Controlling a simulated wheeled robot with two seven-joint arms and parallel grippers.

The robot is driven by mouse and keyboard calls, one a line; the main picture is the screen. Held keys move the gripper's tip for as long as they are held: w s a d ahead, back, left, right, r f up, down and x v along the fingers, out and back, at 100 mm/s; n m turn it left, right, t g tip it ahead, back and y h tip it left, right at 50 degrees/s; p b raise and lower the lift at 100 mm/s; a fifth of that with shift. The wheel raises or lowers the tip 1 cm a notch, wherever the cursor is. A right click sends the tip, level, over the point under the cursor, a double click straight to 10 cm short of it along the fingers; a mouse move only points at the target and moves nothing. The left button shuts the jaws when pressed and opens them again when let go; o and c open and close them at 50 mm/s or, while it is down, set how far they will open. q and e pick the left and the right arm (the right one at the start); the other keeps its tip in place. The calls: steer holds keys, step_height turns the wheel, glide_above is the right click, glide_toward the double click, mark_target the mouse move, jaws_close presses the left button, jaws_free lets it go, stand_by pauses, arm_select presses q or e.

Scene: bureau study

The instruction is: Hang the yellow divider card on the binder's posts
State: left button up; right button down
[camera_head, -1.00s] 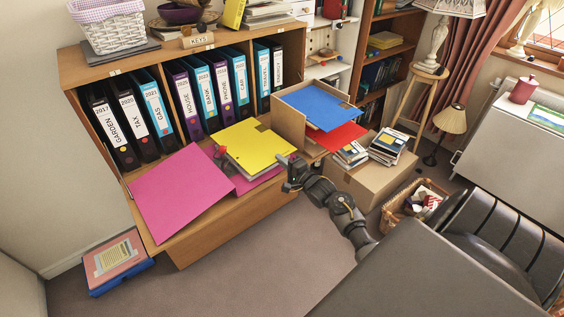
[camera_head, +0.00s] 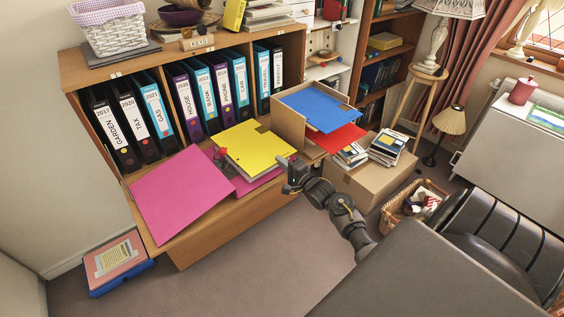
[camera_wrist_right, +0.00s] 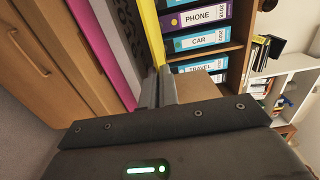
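The yellow divider card (camera_head: 262,150) lies over the right part of the open pink binder (camera_head: 178,194) on the bureau's flap, its right corner nearest my gripper. The binder's posts are hidden or too small to make out. My right gripper (camera_head: 288,178) is just in front of the card's right corner. In the right wrist view my fingers (camera_wrist_right: 158,84) are close together, and the card's edge (camera_wrist_right: 153,32) runs up to their tips. I cannot tell whether they grip it or are just apart from it. My left gripper is out of view.
Labelled binders (camera_head: 205,92) stand upright behind. A cardboard holder (camera_head: 290,122) with a blue card (camera_head: 320,108) and a red card (camera_head: 340,138) stands to the right, beside a box (camera_head: 372,182) bearing booklets. A small red object (camera_head: 220,153) is at the yellow card's left edge.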

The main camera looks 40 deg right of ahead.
steer(key=shift+f, duration=0.65)
stand_by(0.6)
steer(key=shift+f, duration=0.2)
stand_by(0.8)
steer(key=c, duration=2)
jaws_free()
steer(key=shift+s+r+p, duration=0.1)
steer(key=shift+s+p, duration=0.25)
steer(key=shift+s, duration=0.15)
steer(key=shift+s+p, duration=0.8)
steer(key=shift+s, duration=0.45)
